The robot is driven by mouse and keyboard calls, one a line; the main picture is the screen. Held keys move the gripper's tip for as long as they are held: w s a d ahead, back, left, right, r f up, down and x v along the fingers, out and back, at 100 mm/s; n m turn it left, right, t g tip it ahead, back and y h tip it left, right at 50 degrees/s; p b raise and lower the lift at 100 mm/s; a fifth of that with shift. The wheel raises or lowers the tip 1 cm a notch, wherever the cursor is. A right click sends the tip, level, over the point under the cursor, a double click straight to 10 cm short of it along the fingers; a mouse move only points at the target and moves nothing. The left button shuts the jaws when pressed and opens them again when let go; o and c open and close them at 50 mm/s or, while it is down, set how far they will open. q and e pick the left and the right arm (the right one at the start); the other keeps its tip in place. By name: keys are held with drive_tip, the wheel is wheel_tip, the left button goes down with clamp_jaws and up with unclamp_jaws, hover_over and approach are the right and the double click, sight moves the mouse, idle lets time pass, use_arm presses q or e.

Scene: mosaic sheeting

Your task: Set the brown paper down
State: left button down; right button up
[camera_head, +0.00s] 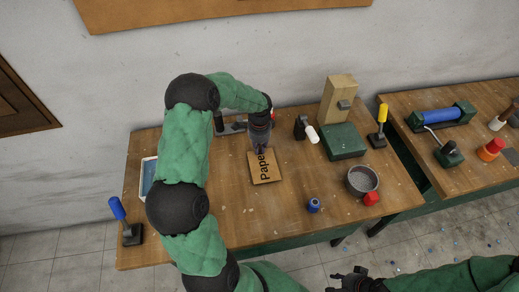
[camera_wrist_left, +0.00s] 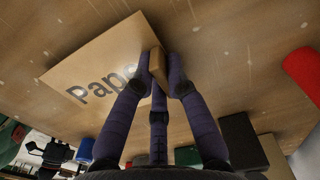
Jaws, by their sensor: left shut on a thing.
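The brown paper (camera_head: 265,170) is a flat tan sheet with dark lettering, over the middle of the left wooden table (camera_head: 300,222). In the left wrist view the paper (camera_wrist_left: 88,62) lies almost flat close to the tabletop; I cannot tell whether it touches fully. My left gripper (camera_head: 262,146) is at the paper's far edge. In the left wrist view the fingers of this gripper (camera_wrist_left: 160,68) are shut on a raised tan part at the paper's edge. My right gripper (camera_head: 345,280) is at the bottom of the head view, off the table's front; its fingers are unclear.
A grey bowl (camera_head: 362,180), a red item (camera_head: 371,199) and a small blue bottle (camera_head: 314,205) stand right of the paper. A green box (camera_head: 343,142) and a wooden block (camera_head: 337,98) are behind. A blue-handled tool (camera_head: 122,217) stands at left. Bare table lies in front.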

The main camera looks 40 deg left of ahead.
use_arm(q)
drive_tip(key=shift+f, duration=0.45)
drive_tip(key=shift+f, duration=0.15)
drive_tip(key=c, duration=1.3)
unclamp_jaws()
drive_tip(key=shift+o, duration=0.2)
drive_tip(key=shift+r, duration=0.35)
wheel_tip(320, 180, up, 12)
drive_tip(key=p, duration=0.1)
drive_tip(key=shift+f+p, duration=0.2)
drive_tip(key=shift+p, duration=0.1)
